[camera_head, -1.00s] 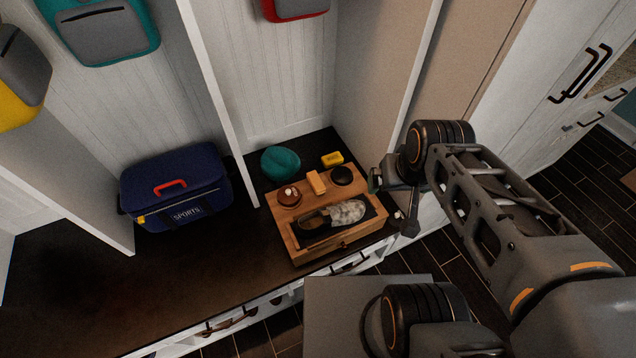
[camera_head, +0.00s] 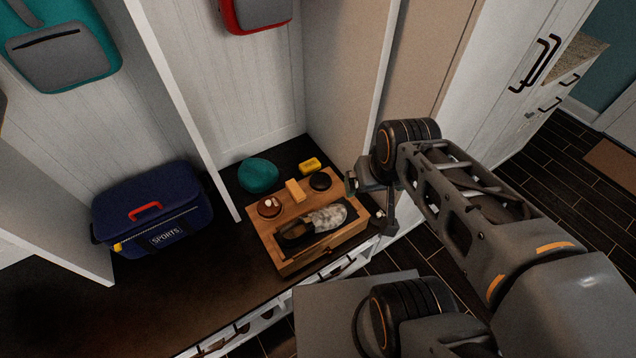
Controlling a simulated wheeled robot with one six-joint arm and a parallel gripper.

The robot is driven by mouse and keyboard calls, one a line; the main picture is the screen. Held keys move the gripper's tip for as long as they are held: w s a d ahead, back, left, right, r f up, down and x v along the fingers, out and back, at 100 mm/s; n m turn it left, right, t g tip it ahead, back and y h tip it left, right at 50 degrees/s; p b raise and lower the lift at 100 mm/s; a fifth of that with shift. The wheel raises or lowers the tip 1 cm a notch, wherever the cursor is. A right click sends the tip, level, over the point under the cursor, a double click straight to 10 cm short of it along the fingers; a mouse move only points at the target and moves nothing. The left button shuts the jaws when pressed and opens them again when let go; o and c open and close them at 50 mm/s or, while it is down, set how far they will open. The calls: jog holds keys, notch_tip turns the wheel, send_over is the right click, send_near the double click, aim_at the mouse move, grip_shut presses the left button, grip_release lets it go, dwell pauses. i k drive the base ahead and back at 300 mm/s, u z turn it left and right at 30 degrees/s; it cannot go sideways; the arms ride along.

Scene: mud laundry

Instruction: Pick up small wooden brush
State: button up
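A small light-wood block (camera_head: 295,190), which looks like the small wooden brush, lies on the top of a wooden shoe-care box (camera_head: 290,268) on the dark bench. Its bristles cannot be made out. It sits between a round brown tin (camera_head: 269,207) and a round black tin (camera_head: 320,181). My gripper (camera_head: 370,203) hangs at the right of the box, apart from the block, beside the partition. The view does not show clearly whether its fingers are apart; nothing is visibly held.
A shoe with a pale fluffy part (camera_head: 326,218) lies in the box's front. A teal pouch (camera_head: 258,175) and a yellow block (camera_head: 309,165) are behind it. A navy sports bag (camera_head: 155,210) stands left. White partitions flank the box; the bench front left is clear.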

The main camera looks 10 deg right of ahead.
aim_at(294, 189)
jog(key=u, duration=1.5)
jog(key=k, duration=0.75)
jog(key=z, duration=0.7)
jog(key=i, duration=1)
